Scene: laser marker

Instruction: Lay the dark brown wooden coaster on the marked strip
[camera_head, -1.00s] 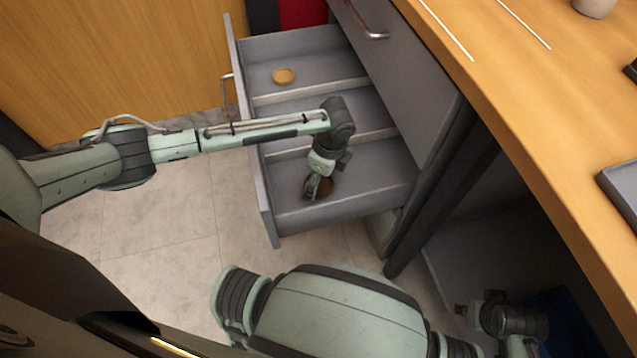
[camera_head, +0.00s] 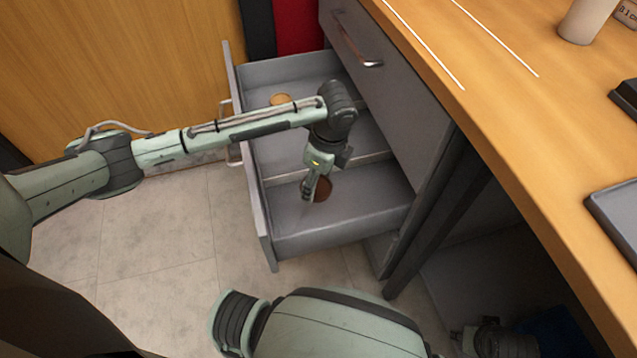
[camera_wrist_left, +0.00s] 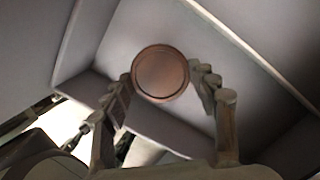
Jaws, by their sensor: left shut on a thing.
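The dark brown wooden coaster (camera_head: 322,189) is held on edge by my left gripper (camera_head: 318,188), inside the front compartment of the open drawer. In the left wrist view the round coaster (camera_wrist_left: 160,74) sits between the two fingertips of the left gripper (camera_wrist_left: 165,80), its face towards the camera. The fingers are shut on it. The marked strip (camera_head: 460,44) lies between two white lines on the wooden desk top, up and to the right of the gripper. Part of my right arm shows dimly at the lower right under the desk; its jaws cannot be made out.
The grey drawer (camera_head: 262,215) is pulled out and has dividers. A light wooden coaster (camera_head: 281,99) lies in its far compartment, partly behind my left arm. A closed drawer front (camera_head: 385,85) rises beside it. A cup (camera_head: 588,20) and a dark tray (camera_head: 612,215) are on the desk.

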